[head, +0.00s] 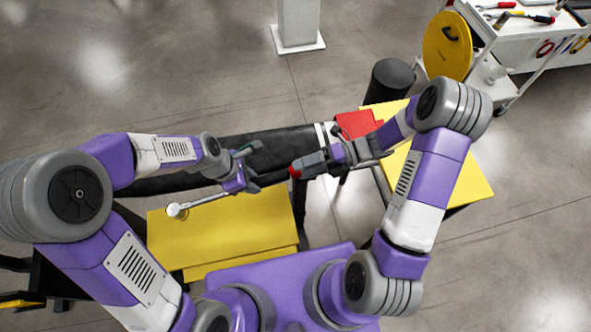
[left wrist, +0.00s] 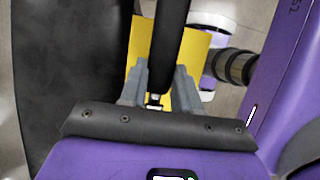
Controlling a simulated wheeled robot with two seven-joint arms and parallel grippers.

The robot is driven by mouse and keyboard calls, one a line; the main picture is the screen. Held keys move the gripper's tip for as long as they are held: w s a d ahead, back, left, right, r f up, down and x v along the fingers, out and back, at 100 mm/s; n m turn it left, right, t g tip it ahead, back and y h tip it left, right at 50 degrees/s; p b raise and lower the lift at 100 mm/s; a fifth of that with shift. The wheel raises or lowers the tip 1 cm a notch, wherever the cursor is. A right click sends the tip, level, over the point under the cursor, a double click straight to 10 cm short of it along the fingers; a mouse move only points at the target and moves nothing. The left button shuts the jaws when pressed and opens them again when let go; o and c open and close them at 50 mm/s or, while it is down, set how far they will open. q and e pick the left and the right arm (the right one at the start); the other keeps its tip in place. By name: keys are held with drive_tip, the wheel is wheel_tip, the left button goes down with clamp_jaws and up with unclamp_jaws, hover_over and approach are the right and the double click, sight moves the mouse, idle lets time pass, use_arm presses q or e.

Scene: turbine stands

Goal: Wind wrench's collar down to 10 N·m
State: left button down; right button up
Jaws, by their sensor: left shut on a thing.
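The torque wrench lies across the space between my grippers. Its round silver head (head: 174,210) is over the yellow plate, with a thin silver shaft running right to a dark handle (head: 272,178). My left gripper (head: 238,182) is shut on the wrench. In the left wrist view the black handle (left wrist: 168,45) passes between the fingers (left wrist: 160,85). My right gripper (head: 300,168) is at the handle's right end, where a small red part (head: 295,172) shows. Its fingers overlap this end, and I cannot tell whether they grip it. The collar's scale is too small to read.
A yellow plate (head: 225,235) lies below the wrench. Another yellow surface (head: 460,185) with a red piece (head: 357,124) is at the right. A long black cylinder (head: 270,145) runs behind the grippers. A white cart (head: 520,42) with tools stands at the back right.

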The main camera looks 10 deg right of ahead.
drive_tip(key=shift+o, duration=0.8)
drive_tip(key=shift+w+d+r, duration=0.1)
drive_tip(key=shift+d+r, duration=0.15)
drive_tip(key=shift+d, duration=1)
drive_tip(key=shift+d+r, duration=0.25)
drive_tip(key=shift+d, duration=0.95)
